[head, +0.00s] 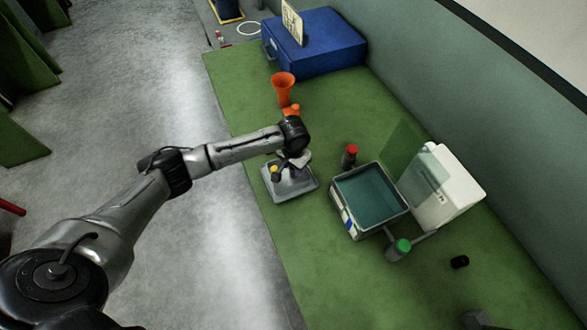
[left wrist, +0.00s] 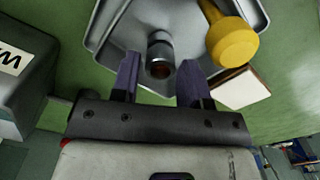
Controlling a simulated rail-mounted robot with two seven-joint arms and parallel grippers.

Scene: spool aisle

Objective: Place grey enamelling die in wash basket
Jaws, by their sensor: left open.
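The grey enamelling die (left wrist: 160,56), a short grey cylinder with a brownish end, is in the grey tray (left wrist: 108,42). In the head view this tray (head: 302,189) lies under my left gripper (head: 291,164), which largely hides the die. In the left wrist view my left gripper (left wrist: 160,78) is open, with one finger on each side of the die. I cannot tell whether the fingers touch it. The wash basket (head: 346,219), a grey open box with a teal inside, is right of the tray. My right gripper is not in view.
A yellow-headed piece (left wrist: 232,42) lies beside the die. A white container (head: 447,188) stands right. An orange funnel (head: 283,90) and blue case (head: 320,45) are behind.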

